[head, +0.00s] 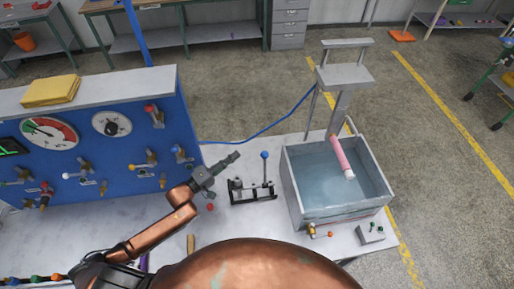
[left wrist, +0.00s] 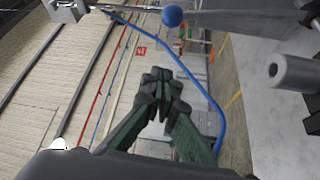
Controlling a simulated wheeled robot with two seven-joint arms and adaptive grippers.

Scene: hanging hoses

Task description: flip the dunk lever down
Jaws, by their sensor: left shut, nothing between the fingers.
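The dunk lever (head: 265,170) has a blue ball knob and stands upright from a black bracket (head: 250,192) on the bench, left of the water tank (head: 290,185). My left gripper (head: 236,155) is shut and empty. In the head view its tips are just left of the knob, with a gap in the picture. In the left wrist view the shut fingers (left wrist: 160,82) are in the middle and the blue knob (left wrist: 172,15) shows above them, apart. A pink hose (head: 340,155) hangs into the tank from the grey stand above it. My right gripper is out of view.
A blue panel (head: 125,135) with gauges and valves stands at the left, with a yellow stack (head: 51,90) on top. A small valve (head: 318,232) sits at the tank's front, and a small switch box (head: 370,233) is right of it. A blue hose (head: 265,128) runs behind.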

